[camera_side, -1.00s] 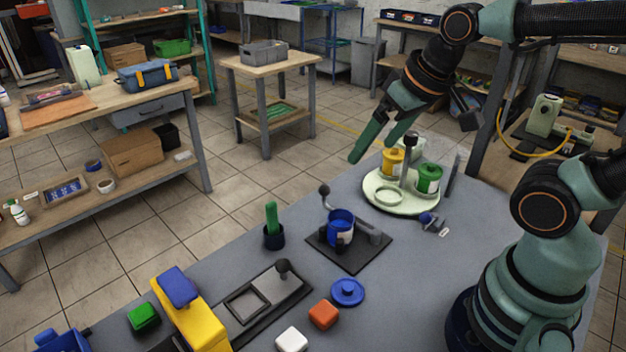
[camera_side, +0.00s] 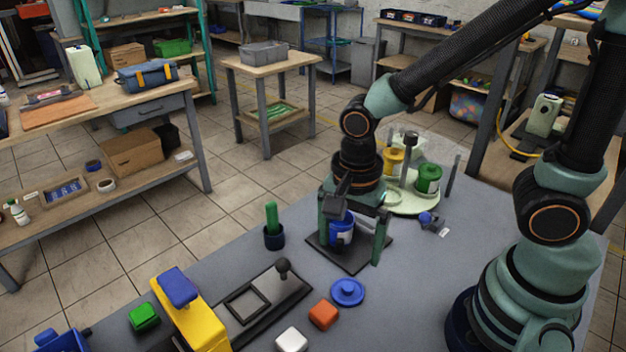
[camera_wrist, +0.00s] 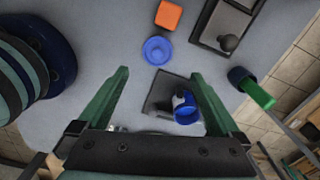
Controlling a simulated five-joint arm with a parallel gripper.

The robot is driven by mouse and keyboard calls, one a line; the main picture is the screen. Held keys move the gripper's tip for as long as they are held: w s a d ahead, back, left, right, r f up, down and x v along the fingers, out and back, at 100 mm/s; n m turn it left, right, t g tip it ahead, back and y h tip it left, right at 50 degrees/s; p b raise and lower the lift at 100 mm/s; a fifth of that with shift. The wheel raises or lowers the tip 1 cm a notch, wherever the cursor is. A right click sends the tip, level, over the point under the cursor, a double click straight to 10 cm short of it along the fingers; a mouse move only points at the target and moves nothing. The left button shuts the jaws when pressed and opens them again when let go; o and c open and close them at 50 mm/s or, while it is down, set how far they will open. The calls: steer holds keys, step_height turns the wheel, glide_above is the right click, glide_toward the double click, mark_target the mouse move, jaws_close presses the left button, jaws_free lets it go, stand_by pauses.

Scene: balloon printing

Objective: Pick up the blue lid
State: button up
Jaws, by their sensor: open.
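The blue lid (camera_side: 347,292) is a round, flat disc with a small raised knob, lying on the grey tabletop beside an orange block. It also shows in the wrist view (camera_wrist: 157,49), beyond and roughly between the fingertips. My gripper (camera_side: 350,253) points down with its green fingers spread and nothing held between them. In the side view it is over the dark plate, behind the lid and apart from it; in the wrist view the gripper (camera_wrist: 160,74) also shows open. The lid is unobstructed in both views.
A blue cup (camera_side: 341,229) stands on the dark plate (camera_side: 352,264) near my fingers. The orange block (camera_side: 323,314) and white block (camera_side: 291,340) lie close to the lid. A green-handled tool in a dark holder (camera_side: 273,237) and the carousel (camera_side: 408,204) stand further back.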

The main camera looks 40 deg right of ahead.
glide_above(348, 287)
step_height(348, 287, down, 6)
steer(key=shift+w+a+r, duration=0.15)
steer(key=shift+r, duration=0.05)
steer(key=f, duration=0.3)
steer(key=shift+s+d+f, duration=0.15)
steer(key=shift+s+d, duration=0.1)
steer(key=shift+w+f, duration=0.1)
steer(key=shift+f, duration=0.85)
steer(key=c, duration=1.2)
